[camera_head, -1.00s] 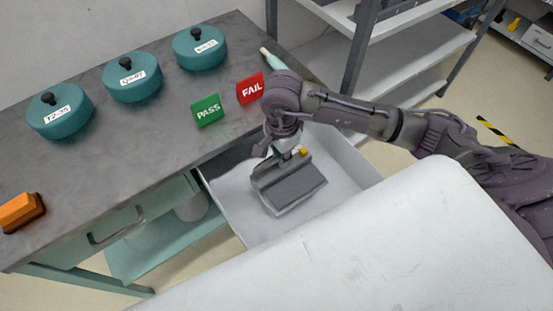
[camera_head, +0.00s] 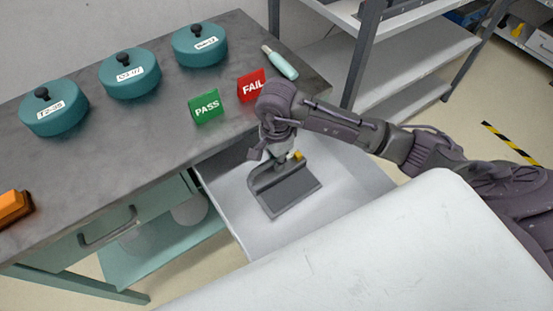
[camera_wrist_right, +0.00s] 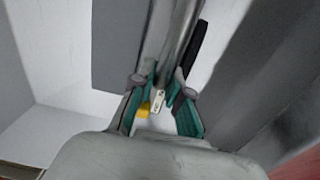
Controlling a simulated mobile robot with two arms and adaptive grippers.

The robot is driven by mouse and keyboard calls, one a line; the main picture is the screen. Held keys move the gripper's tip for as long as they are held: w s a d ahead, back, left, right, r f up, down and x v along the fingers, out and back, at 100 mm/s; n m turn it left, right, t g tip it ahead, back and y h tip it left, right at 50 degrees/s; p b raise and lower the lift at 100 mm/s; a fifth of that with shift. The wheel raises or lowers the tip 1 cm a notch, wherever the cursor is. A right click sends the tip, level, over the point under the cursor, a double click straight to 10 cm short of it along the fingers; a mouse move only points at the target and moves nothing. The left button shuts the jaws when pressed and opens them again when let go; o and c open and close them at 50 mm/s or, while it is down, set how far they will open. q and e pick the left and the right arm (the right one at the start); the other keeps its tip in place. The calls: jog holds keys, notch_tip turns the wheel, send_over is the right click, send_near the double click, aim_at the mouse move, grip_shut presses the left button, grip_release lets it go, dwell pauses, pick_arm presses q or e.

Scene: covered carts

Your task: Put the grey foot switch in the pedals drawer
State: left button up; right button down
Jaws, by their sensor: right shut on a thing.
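The grey foot switch (camera_head: 292,191) is inside the pulled-out drawer (camera_head: 238,205), with its flat plate toward the drawer's front. I cannot tell whether it touches the drawer floor. My right gripper (camera_head: 279,152) reaches down over the drawer and is shut on the switch's raised back part. In the right wrist view, the green finger pads (camera_wrist_right: 163,103) sit either side of a grey bar of the switch (camera_wrist_right: 182,40). A yellow piece and a small white tag show between the fingers. Any label on the drawer is hidden. My left gripper is not in view.
The grey bench top holds teal lidded pots (camera_head: 130,76), a green PASS sign (camera_head: 206,106), a red FAIL sign (camera_head: 251,86), a pale green bottle (camera_head: 280,63) and an orange block (camera_head: 12,207). A closed drawer (camera_head: 105,232) is at left. A shelf rack (camera_head: 400,60) stands behind.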

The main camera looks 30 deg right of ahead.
jog(key=c, duration=1.1)
grip_release()
jog(key=shift+c, duration=0.2)
notch_tip(320, 180, up, 11)
jog(key=p, duration=0.7)
jog(key=shift+r, duration=0.65)
